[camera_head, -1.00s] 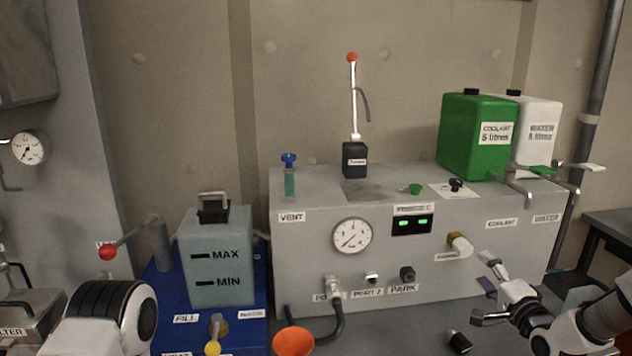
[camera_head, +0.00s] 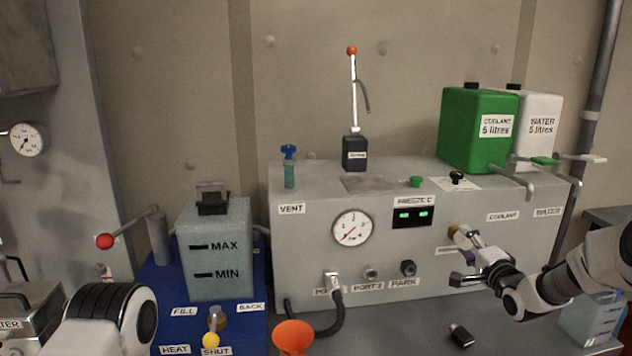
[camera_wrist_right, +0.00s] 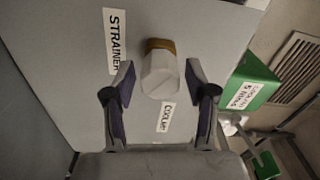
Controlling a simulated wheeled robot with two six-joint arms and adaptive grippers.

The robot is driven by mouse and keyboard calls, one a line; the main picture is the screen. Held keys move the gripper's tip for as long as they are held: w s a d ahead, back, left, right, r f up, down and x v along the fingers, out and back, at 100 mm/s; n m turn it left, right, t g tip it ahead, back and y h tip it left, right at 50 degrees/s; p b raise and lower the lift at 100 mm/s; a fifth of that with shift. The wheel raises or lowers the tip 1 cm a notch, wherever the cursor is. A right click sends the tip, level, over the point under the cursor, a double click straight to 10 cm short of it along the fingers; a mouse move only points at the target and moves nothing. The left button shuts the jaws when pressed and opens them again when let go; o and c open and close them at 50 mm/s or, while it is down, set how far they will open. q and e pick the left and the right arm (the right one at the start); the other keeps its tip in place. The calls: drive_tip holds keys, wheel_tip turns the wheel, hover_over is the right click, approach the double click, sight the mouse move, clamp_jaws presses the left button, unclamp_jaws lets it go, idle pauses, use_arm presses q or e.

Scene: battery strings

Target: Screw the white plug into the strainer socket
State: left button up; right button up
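The white plug (camera_wrist_right: 158,78) sits at the brass strainer socket (camera_wrist_right: 160,45) on the front of the grey cabinet. The socket also shows in the head view (camera_head: 453,231), where my gripper overlaps most of the plug. My right gripper (camera_wrist_right: 159,76) is open, with one finger on each side of the plug and gaps visible between. It also shows in the head view (camera_head: 460,258), at the cabinet front. How far the plug is screwed in, I cannot tell. My left arm shows at the lower left, but its gripper is out of view.
The grey cabinet (camera_head: 310,255) carries a gauge (camera_head: 352,229), a display (camera_head: 411,217) and capped ports. Coolant (camera_head: 470,130) and water (camera_head: 541,130) cans stand on top, with taps at the right. An orange funnel (camera_head: 293,337) and a small black-capped item (camera_head: 461,336) are in front.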

clamp_jaws()
drive_tip(key=m, duration=0.4)
drive_tip(key=shift+m, duration=0.8)
drive_tip(key=m, duration=0.2)
drive_tip(key=shift+m, duration=0.3)
drive_tip(key=m, duration=0.3)
